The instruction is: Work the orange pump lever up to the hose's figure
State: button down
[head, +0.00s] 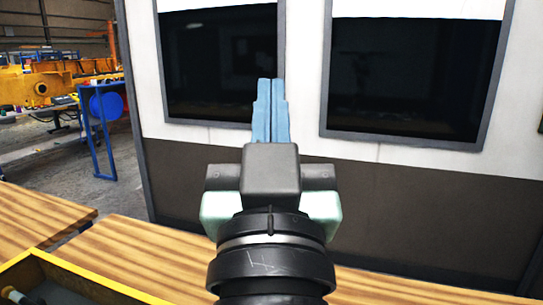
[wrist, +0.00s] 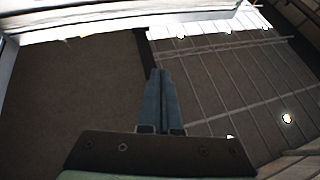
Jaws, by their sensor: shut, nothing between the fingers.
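My gripper (head: 271,82) is raised above the wooden worktop in the head view, in front of a wall with dark windows. Its two blue fingers are closed together with nothing between them. The shut fingers also show in the wrist view (wrist: 161,72), against a dark surface and a grid of lines, touching nothing that I can see. The orange pump lever and the hose are not visible in either view.
A wooden worktop (head: 150,255) runs along the front, with a yellow-edged tray (head: 85,283) at the lower left. Behind are dark windows (head: 412,75) in a white and brown wall. A blue stand (head: 97,140) and orange machinery (head: 35,88) are far left.

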jog(key=s+r+t, duration=0.3)
jog(key=s+r, duration=0.3)
jog(key=shift+r, duration=0.4)
